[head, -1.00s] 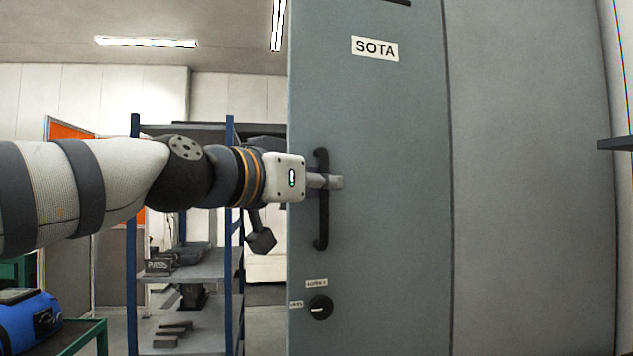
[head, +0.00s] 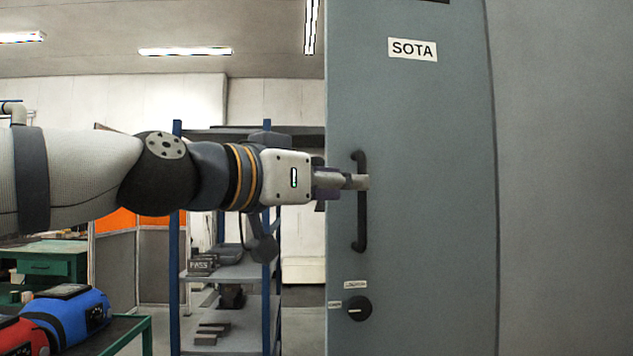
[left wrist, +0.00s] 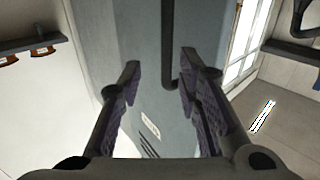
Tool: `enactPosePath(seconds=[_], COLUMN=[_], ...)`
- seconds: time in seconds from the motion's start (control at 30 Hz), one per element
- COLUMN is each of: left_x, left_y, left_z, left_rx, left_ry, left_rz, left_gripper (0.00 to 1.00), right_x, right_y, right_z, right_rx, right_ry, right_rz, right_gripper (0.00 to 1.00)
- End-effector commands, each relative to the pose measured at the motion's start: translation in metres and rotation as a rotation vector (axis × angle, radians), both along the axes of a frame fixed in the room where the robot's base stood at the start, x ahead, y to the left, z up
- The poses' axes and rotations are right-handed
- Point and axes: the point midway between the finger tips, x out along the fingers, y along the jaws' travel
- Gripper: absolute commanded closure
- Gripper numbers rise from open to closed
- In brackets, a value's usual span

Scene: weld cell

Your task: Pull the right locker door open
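A tall grey locker door (head: 425,200) with a "SOTA" label stands in the middle of the head view. Its black vertical bar handle (head: 361,225) is near the door's left edge. My left gripper (head: 362,181) comes from the left, with its fingertips at the upper part of the handle. In the left wrist view the two fingers (left wrist: 160,62) stand apart. The dark handle (left wrist: 168,45) shows between their tips, closer to the right finger, with a clear gap to the left one. Whether a finger touches it I cannot tell. My right gripper is not in view.
A round black knob (head: 358,308) sits below the handle. A blue-post shelf rack (head: 176,260) stands behind my left arm. A green table (head: 125,335) with blue and red machines (head: 70,312) is at lower left. A plain grey panel (head: 560,180) lies right of the door.

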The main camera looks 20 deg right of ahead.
Motion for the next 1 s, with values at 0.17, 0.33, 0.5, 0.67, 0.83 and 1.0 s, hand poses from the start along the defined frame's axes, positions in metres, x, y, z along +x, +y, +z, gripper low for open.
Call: enactPosePath(seconds=[0.17, 0.33, 0.5, 0.67, 0.83, 1.0], left_x=[-0.014, -0.020, -0.021, -0.021, -0.018, 0.005], left_y=[0.041, 0.057, 0.059, 0.058, 0.057, 0.055], left_z=[0.000, -0.001, -0.001, -0.001, -0.012, -0.135], left_rx=[0.000, 0.001, 0.001, 0.001, 0.011, 0.107], left_ry=[0.000, 0.000, 0.000, 0.000, 0.020, 0.236], left_rz=[0.000, -0.001, -0.001, -0.001, 0.002, 0.056], left_gripper=[0.69, 0.69, 0.69, 0.69, 0.69, 0.69], right_x=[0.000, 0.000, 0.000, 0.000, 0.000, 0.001], right_y=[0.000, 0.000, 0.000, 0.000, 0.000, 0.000], right_z=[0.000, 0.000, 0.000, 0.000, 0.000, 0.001], right_rx=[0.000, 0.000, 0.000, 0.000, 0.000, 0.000], right_ry=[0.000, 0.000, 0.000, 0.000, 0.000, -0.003], right_rz=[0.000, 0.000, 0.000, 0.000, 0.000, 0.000], right_gripper=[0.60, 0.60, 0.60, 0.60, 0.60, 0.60])
